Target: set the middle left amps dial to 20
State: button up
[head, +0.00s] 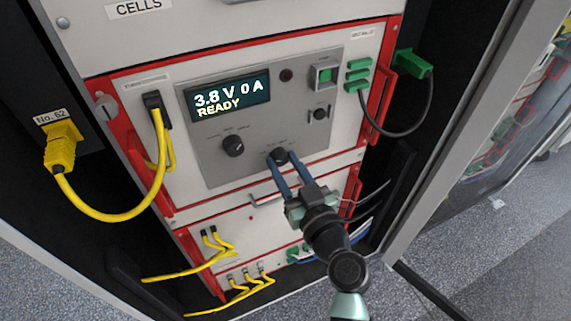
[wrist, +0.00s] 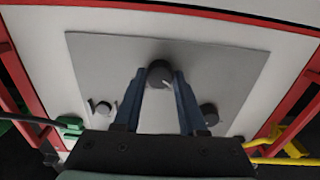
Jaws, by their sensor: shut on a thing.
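A dark round dial (head: 278,155) sits low on the grey control panel (head: 218,172). My gripper (head: 282,164) is shut on this dial, with one blue finger on each side. The wrist view shows the dial (wrist: 160,72) between the fingertips, with a pale pointer mark on its lower right. A second dark dial (head: 233,145) is up and to the left, untouched. The display (head: 228,95) reads 3.8 V 0 A and READY. The lettering around the dials is too small to read, and my fingers cover part of the gripped dial's surroundings.
A green switch (head: 324,74), a red button (head: 286,75) and a small knob (head: 319,114) are on the panel's right. A yellow cable (head: 110,216) loops at left and a dark cable (head: 425,115) at right. Red handles (head: 379,85) flank the unit. An open cabinet door (head: 480,110) stands at right.

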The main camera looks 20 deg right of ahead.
grip_shut()
jog(key=shift+m, duration=0.3)
jog(key=m, duration=0.3)
jog(key=shift+m+b, duration=0.3)
jog(key=m, duration=0.3)
jog(key=shift+m, duration=0.4)
jog(key=m+p, duration=0.1)
jog(key=m, duration=0.3)
jog(key=shift+m+p, duration=0.5)
jog(key=shift+m, duration=1.3)
